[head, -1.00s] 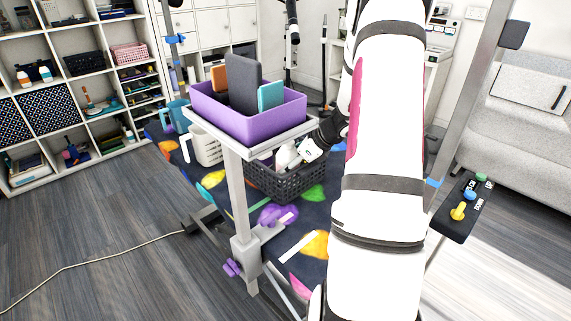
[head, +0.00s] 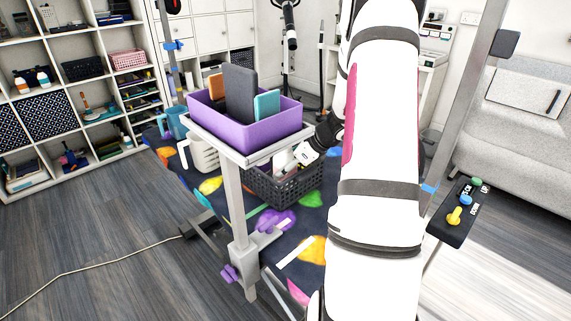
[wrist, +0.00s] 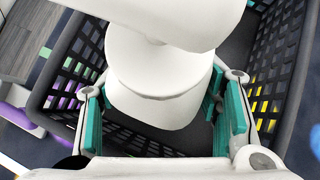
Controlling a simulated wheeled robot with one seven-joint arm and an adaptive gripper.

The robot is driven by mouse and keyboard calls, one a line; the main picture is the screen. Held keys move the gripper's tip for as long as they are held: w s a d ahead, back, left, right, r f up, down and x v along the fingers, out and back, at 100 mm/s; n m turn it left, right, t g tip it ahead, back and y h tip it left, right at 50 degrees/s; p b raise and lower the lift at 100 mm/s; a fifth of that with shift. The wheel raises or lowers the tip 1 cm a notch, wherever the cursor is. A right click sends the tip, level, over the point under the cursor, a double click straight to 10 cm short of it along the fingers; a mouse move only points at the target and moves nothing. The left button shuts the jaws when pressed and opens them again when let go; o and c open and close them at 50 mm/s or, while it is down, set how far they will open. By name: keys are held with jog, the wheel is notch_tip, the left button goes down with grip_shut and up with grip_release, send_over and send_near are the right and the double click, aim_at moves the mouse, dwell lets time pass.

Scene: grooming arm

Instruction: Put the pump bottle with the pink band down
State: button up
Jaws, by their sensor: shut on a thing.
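The white pump bottle (wrist: 155,85) fills the middle of the wrist view, between the teal pads of my gripper (wrist: 160,112), which is shut on it. No pink band is clear in the wrist view. The bottle is over or inside a dark grey mesh basket (wrist: 285,75), whose walls show on both sides. In the head view the basket (head: 291,192) stands on the patterned table, and my gripper (head: 303,154) is at its upper rim with the white bottle (head: 281,159). Whether the bottle's base touches the basket floor is hidden.
A purple bin (head: 262,130) with upright items stands on a raised tray just left of and above the basket. A white container (head: 203,155) and a blue mug (head: 172,123) are farther left on the patterned table (head: 208,186). A post rises beside the basket.

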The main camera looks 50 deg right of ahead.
aim_at(291, 151)
jog(key=shift+r+p, duration=1.45)
jog(key=shift+r, duration=0.55)
